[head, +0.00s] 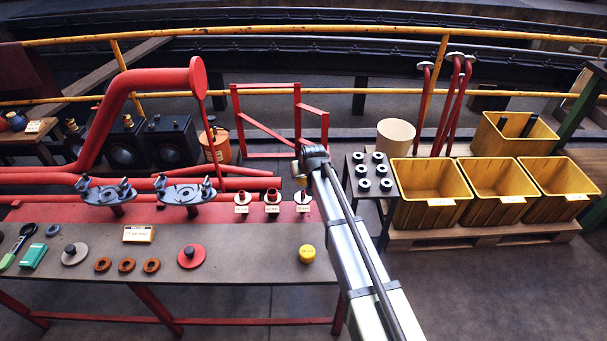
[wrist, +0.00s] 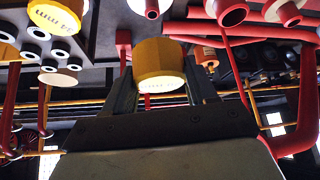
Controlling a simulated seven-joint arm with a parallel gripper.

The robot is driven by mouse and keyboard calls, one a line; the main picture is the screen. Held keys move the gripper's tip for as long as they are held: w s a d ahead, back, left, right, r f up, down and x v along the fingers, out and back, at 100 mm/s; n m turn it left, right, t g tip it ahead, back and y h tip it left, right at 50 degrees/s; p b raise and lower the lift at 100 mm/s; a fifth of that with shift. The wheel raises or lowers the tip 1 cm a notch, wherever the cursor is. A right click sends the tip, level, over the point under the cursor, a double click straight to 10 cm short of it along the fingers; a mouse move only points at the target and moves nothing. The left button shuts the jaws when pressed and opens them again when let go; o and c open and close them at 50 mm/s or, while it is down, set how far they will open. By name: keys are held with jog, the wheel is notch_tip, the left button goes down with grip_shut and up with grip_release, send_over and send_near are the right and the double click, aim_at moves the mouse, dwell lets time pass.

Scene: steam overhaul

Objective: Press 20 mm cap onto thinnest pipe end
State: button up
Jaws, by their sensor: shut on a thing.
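My gripper (wrist: 162,72) is shut on a yellow cap (wrist: 160,62), held between its two fingers. In the head view my gripper (head: 312,158) is above and behind the pipe stubs, and the held cap is hidden there. Three short pipe ends stand in a row on the red ledge: the left one (head: 242,197), the thick red middle one (head: 272,196) and the right one (head: 302,197), which looks thinnest. The held cap is apart from all three. A second yellow cap (head: 306,253) lies on the bench. The size marking on the held cap is not readable.
The grey bench (head: 225,262) holds orange rings (head: 127,265), a red disc (head: 191,256) and a yellow box (head: 138,234). A small dark stand with several white-rimmed rings (head: 363,170) and yellow bins (head: 430,188) are at the right. Red pipes (head: 225,183) run behind the stubs.

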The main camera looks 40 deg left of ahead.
send_over(303, 192)
jog(key=shift+w+a+f, duration=0.1)
jog(key=shift+f, duration=1.95)
jog(key=shift+f, duration=2.1)
dwell(0.9)
jog(key=o, duration=1.1)
jog(key=shift+c, duration=0.4)
jog(key=shift+r, duration=0.1)
jog(key=shift+r, duration=3.45)
jog(key=shift+c, duration=0.3)
